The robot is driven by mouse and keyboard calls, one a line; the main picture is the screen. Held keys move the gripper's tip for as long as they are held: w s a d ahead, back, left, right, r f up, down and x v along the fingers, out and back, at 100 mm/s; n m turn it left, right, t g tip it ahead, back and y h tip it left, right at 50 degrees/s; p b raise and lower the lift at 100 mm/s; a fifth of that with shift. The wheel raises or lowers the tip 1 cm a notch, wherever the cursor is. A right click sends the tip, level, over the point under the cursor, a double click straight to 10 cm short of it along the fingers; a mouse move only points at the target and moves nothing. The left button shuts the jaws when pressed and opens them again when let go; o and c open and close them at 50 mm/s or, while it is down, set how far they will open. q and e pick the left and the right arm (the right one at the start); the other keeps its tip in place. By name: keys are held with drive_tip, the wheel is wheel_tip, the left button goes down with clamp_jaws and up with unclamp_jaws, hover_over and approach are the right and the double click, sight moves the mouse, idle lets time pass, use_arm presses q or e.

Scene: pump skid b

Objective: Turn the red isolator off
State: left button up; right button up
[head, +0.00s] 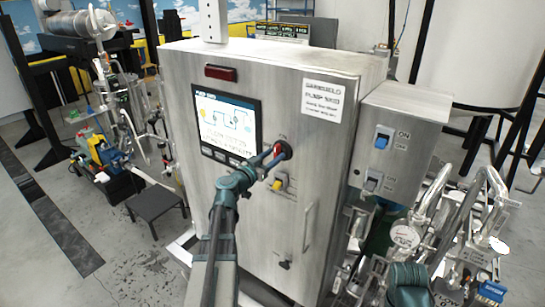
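The red isolator (279,149) is a small red handle on a dark round base, on the front of the grey steel cabinet (250,207), just right of the display screen. An "ON" mark shows above it. My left gripper (267,161) reaches up from below, with its tips at the handle's lower left side. The tips overlap the handle in this view. I cannot tell whether they touch or grip it, and the finger gap is too small to read. The handle's lower part is partly hidden by the gripper. My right gripper is not in view.
A yellow switch (277,185) sits just below the isolator. A side box (402,140) carries a blue switch (382,139) and a grey switch (372,182). A vertical door handle (309,227) sticks out lower right. Pipes and gauges crowd the lower right.

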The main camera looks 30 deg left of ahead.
use_arm(q)
clamp_jaws()
idle(0.3)
drive_tip(key=n, duration=0.4)
drive_tip(key=shift+a, duration=0.2)
drive_tip(key=shift+a+f+n+b, duration=0.1)
drive_tip(key=shift+f+n+b, duration=0.05)
drive_tip(key=shift+n, duration=2.1)
drive_tip(key=shift+a+f+n+b, duration=0.15)
drive_tip(key=shift+f+n+b, duration=0.05)
drive_tip(key=shift+n, duration=2.1)
drive_tip(key=shift+a+f+n+b, duration=0.1)
drive_tip(key=shift+f+n+b, duration=0.05)
drive_tip(key=shift+n, duration=2.1)
